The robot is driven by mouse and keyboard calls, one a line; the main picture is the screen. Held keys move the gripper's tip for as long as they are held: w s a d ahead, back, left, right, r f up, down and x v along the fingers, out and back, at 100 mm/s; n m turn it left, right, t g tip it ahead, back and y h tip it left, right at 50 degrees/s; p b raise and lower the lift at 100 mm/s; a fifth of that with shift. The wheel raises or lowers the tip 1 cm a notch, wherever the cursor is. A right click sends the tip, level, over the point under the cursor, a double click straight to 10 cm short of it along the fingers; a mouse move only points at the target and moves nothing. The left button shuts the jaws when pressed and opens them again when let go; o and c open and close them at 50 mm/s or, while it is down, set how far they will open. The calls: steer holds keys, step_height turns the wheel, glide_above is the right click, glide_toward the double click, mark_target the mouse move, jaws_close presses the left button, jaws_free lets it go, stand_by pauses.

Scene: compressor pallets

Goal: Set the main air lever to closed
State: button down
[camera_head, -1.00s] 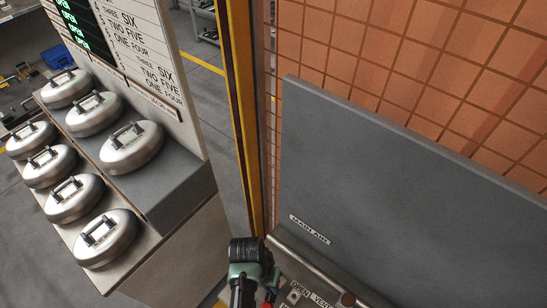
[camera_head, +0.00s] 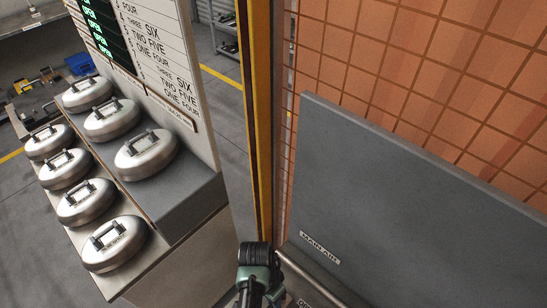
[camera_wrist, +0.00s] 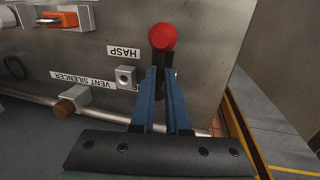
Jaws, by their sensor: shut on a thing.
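The main air lever has a red round knob (camera_wrist: 162,37) on a dark stem, upper middle in the wrist view. My gripper (camera_wrist: 164,78) has its two blue fingers closed around the stem just below the knob. The fingers hide the lower stem and part of a label behind it. In the head view the "MAIN AIR" label (camera_head: 320,248) is on a grey panel (camera_head: 400,210), with my arm just left of it. The lever and fingertips are out of sight there.
Near the lever in the wrist view are a "HASP" label (camera_wrist: 123,52) with a small block (camera_wrist: 125,77), a "VENT SILENCER" label (camera_wrist: 82,80) and an orange part (camera_wrist: 62,18). A yellow post (camera_head: 258,120) and a stand with several silver lidded pots (camera_head: 146,154) lie left in the head view.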

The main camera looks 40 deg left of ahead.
steer(key=c, duration=0.9)
jaws_free()
steer(key=shift+r, duration=0.1)
steer(key=shift+a+r+b, duration=0.15)
steer(key=shift+a+r, duration=0.3)
steer(key=shift+r, duration=1.65)
steer(key=shift+a+r+b, duration=0.15)
steer(key=shift+a+r, duration=0.25)
steer(key=shift+r, duration=1.7)
steer(key=shift+a+r+b, duration=0.15)
steer(key=shift+a+r, duration=0.3)
steer(key=shift+r, duration=1.65)
